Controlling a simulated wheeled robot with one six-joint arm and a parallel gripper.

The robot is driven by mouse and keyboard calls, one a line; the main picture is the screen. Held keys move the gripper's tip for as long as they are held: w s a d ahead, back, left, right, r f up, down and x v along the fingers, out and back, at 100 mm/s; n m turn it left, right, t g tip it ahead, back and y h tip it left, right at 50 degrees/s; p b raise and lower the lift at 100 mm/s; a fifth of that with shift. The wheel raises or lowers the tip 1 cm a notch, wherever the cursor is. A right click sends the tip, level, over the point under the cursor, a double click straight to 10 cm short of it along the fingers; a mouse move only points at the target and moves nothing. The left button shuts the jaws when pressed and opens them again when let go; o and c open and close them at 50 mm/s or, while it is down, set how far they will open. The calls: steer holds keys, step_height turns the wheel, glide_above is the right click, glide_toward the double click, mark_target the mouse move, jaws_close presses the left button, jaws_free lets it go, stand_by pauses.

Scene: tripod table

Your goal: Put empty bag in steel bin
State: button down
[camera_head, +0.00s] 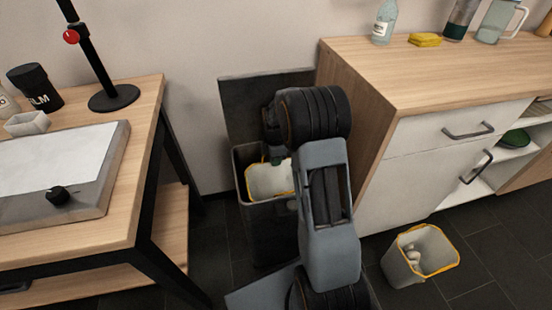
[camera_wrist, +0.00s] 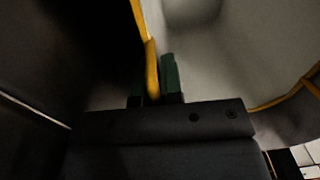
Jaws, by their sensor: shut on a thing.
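The empty bag (camera_head: 266,182) is pale with a yellow rim and sits in the mouth of the dark steel bin (camera_head: 262,236). The bin's lid (camera_head: 243,105) stands open against the wall. My gripper (camera_head: 277,158) is over the bin's opening, partly hidden by my arm. In the wrist view my gripper's green fingers (camera_wrist: 155,78) are shut on the yellow rim of the bag (camera_wrist: 205,70). The bag's pale inside shows at right there, and dark space lies at left. I cannot see whether the bag's bottom touches the bin floor.
A second pale bag or bin with a yellow rim (camera_head: 405,262) stands on the dark floor at right, with white things inside. A wooden cabinet (camera_head: 365,75) is close to the bin's right. A wooden table (camera_head: 125,205) with black legs stands at left.

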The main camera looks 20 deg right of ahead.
steer(key=c, duration=1.3)
jaws_free()
steer(key=shift+r, duration=0.1)
step_height(320, 180, up, 13)
steer(key=p, duration=0.4)
steer(key=shift+w+f+p, duration=0.15)
steer(key=shift+f+p, duration=0.05)
steer(key=shift+p, duration=0.2)
steer(key=shift+s+a+r+m+t, duration=0.75)
steer(key=shift+s+a+m, duration=0.95)
steer(key=shift+s+m, duration=1.35)
steer(key=shift+s+a+r+m+t, duration=0.3)
steer(key=shift+s+a+r+m, duration=1.3)
steer(key=shift+s, duration=2.3)
steer(key=shift+s+a+r+m+t, duration=0.55)
steer(key=shift+s+a+m, duration=1.2)
steer(key=shift+s+m, duration=1.6)
